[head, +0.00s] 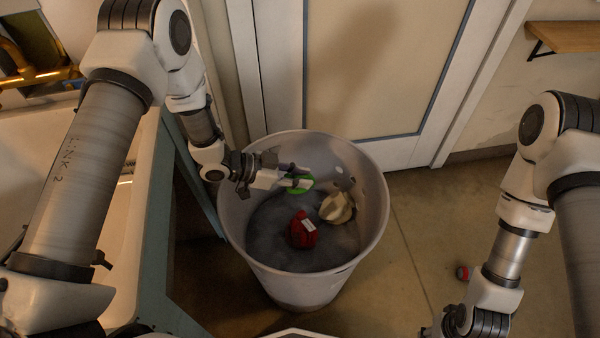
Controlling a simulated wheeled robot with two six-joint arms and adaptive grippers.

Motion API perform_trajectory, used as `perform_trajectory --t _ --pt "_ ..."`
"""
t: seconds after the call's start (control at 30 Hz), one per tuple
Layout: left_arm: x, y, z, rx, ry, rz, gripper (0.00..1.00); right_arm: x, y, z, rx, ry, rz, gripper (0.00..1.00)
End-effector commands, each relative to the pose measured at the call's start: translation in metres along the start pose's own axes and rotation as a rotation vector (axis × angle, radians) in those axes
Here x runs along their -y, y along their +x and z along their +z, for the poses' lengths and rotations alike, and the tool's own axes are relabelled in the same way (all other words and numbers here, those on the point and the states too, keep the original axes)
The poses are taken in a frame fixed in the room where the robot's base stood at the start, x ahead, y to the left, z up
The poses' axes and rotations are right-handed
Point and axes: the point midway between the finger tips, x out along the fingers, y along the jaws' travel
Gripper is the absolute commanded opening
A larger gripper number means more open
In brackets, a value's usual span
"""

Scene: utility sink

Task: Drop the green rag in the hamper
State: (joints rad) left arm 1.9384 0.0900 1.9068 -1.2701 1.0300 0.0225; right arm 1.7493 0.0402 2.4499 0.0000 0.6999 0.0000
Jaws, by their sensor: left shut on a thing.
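The hamper (300,284) is a round, light grey bin standing upright on the floor at the centre of the head view. My left gripper (292,179) reaches in from the left over its rim and is shut on the green rag (302,187). Only a small green patch shows around the fingertips, above the hamper's opening. Most of the rag is hidden by the fingers. My right arm comes in at the right, and its gripper is cut off at the bottom edge.
Inside the hamper lie a red item (303,232) with a white label, a beige item (336,208) and grey cloth. A white sink (130,190) stands at the left. A door (375,70) is behind the hamper. A small red object (463,273) lies on the floor at right.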

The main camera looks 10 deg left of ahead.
Motion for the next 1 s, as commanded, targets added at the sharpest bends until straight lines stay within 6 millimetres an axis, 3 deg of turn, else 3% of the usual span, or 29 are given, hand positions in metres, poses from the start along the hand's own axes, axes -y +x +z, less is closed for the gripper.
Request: perform_trajectory --t 0.07,0.33,0.37,0.4,0.43,0.77,1.0 --pt "0.0 0.005 0.009 -0.001 0.001 0.0 0.0 0.0 0.01 0.0 0.0 0.0 0.0 0.4" --pt "0.0 0.004 0.008 -0.001 0.001 0.0 0.0 0.0 0.008 0.0 -0.001 0.0 0.0 0.4" --pt "0.0 0.004 0.008 -0.001 0.001 0.0 0.35 0.0 0.008 0.0 -0.001 0.0 0.0 0.4" --pt "0.0 0.004 0.008 -0.001 0.001 0.0 0.49 0.0 0.008 0.0 -0.001 0.0 0.0 0.4" --pt "0.0 0.004 0.008 -0.001 0.001 0.0 0.53 0.0 0.008 0.0 -0.001 0.0 0.0 0.4" --pt "0.0 0.003 0.005 -0.001 0.001 -0.001 0.53 0.0 0.008 0.0 -0.001 0.0 0.0 0.4" --pt "0.001 -0.019 -0.036 -0.002 0.004 -0.003 0.53 0.0 0.008 0.0 -0.001 0.0 0.0 0.4"
